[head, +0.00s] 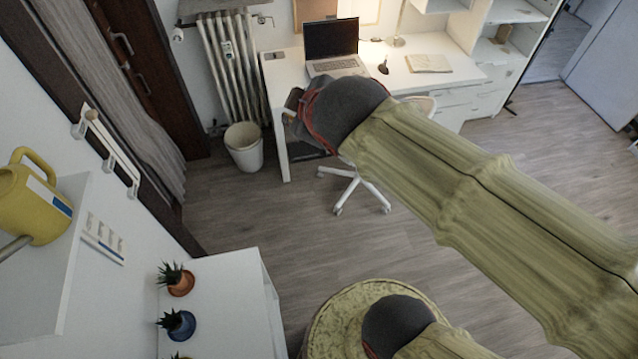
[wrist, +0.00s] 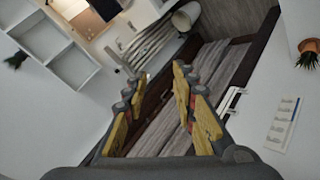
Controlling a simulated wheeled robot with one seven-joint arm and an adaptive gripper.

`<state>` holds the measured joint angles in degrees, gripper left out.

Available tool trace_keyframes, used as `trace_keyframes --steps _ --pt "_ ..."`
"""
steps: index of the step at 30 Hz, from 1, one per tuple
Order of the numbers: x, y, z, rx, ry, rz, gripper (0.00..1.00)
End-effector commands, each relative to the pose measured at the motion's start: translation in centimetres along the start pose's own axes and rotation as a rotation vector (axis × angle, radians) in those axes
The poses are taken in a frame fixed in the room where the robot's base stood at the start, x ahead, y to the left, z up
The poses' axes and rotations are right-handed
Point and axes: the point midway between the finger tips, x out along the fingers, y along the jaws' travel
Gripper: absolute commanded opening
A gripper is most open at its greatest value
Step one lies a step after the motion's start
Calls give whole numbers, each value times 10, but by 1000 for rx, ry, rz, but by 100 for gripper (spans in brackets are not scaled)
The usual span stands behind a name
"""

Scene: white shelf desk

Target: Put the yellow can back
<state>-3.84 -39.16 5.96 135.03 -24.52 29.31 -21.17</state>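The yellow can (head: 38,205) is a watering can with a loop handle, a blue and white label and a grey spout. In the head view it stands on a white shelf (head: 42,290) at the left edge, and the picture edge cuts it off. I cannot make it out in the wrist view. My gripper (wrist: 157,86) shows in the wrist view with its yellow-padded fingers spread apart and nothing between them. In the head view my arm reaches toward the desk, well to the right of the can, and its end largely hides the fingers.
A white cabinet (head: 222,308) with several small potted plants (head: 178,280) stands below the shelf. Wall hooks (head: 108,150) are behind the can. A bin (head: 244,147), a white desk (head: 285,92) with a laptop (head: 333,45), and a chair (head: 352,190) stand farther back.

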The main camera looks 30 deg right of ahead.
Motion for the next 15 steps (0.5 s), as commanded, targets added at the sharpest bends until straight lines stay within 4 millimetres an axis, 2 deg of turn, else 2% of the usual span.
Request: trace_keyframes --steps 1,3,7,11,15 --pt "-8 -21 27 168 -67 -59 27" --pt "-18 -52 54 377 -153 -139 27" --pt "-37 -97 80 633 -269 -249 27" --pt "-46 -118 88 739 -322 -298 27" --pt "-48 -120 88 753 -329 -304 27"
